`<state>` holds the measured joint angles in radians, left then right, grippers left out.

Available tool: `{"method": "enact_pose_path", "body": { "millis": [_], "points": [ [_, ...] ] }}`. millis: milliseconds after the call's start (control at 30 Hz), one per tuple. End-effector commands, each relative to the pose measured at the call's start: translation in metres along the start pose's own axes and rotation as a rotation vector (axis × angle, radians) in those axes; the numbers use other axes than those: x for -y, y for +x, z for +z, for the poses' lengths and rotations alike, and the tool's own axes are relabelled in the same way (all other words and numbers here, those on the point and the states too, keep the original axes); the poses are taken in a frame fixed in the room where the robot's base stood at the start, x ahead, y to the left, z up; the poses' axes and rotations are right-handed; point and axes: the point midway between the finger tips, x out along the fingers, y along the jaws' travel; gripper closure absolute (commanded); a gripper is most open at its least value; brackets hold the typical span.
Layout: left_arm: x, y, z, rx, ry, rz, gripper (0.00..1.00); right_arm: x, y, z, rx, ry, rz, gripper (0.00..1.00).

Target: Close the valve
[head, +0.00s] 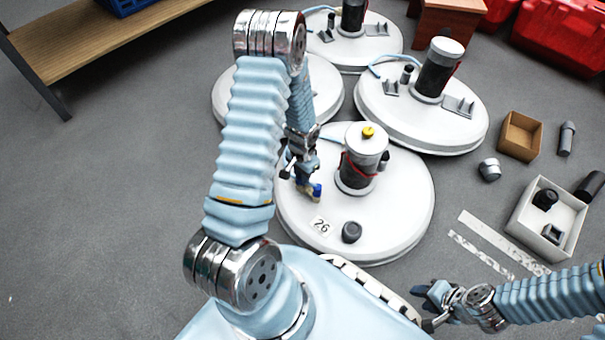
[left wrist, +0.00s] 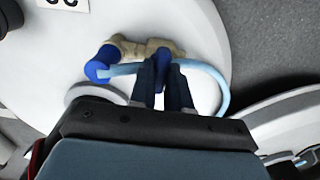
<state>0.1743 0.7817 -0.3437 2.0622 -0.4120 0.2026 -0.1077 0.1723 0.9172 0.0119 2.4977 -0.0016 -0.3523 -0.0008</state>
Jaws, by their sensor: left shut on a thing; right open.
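The valve (head: 303,181) sits on the lid of the nearest white tank (head: 400,215), the one marked 26. In the left wrist view the valve (left wrist: 135,48) has a tan body and a blue end, with a light blue hose beside it. My left gripper (head: 301,172) reaches down over it in the head view. In the left wrist view the left gripper's fingers (left wrist: 163,75) are shut on a dark blue part, seemingly the valve's handle, mostly hidden between them. My right gripper (head: 432,302) is open and empty, low at the right, away from the tank.
A grey cylinder with a yellow knob (head: 366,148) and a dark cap (head: 351,232) stand on the same lid. Other white tanks (head: 425,105) are behind. A white box (head: 546,222) and brown box (head: 520,136) lie at right. Floor at left is clear.

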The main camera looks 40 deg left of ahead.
Motion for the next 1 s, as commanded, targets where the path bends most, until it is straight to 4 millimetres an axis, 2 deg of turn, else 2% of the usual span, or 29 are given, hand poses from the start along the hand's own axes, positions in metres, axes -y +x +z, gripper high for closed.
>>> {"method": "enact_pose_path", "body": {
  "millis": [33, 67, 100, 233, 500, 633, 1000],
  "points": [
    [0.0, 0.0, 0.0, 0.001, 0.003, 0.0, 1.0, 0.0, 0.0, 0.0, 0.0, 0.0, 0.0, 0.57],
    [0.0, 0.0, 0.0, 0.001, 0.003, 0.0, 0.82, 0.0, 0.0, 0.0, 0.0, 0.0, 0.0, 0.57],
    [0.0, 0.0, 0.0, 0.001, 0.003, 0.0, 0.75, 0.0, 0.0, 0.0, 0.0, 0.0, 0.0, 0.57],
    [0.0, 0.0, 0.0, 0.001, 0.002, 0.0, 0.57, 0.0, 0.0, 0.0, 0.0, 0.0, 0.0, 0.57],
    [0.0, -0.001, 0.0, 0.0, 0.001, 0.0, 0.57, 0.0, -0.001, 0.0, 0.0, 0.0, 0.0, 0.57],
    [0.0, -0.014, -0.001, -0.002, 0.0, -0.001, 0.57, 0.002, -0.005, 0.0, 0.001, 0.0, 0.0, 0.57],
    [0.0, -0.101, -0.001, -0.005, 0.001, -0.001, 0.57, 0.01, -0.027, 0.001, 0.007, -0.001, -0.001, 0.57]
  ]
}}
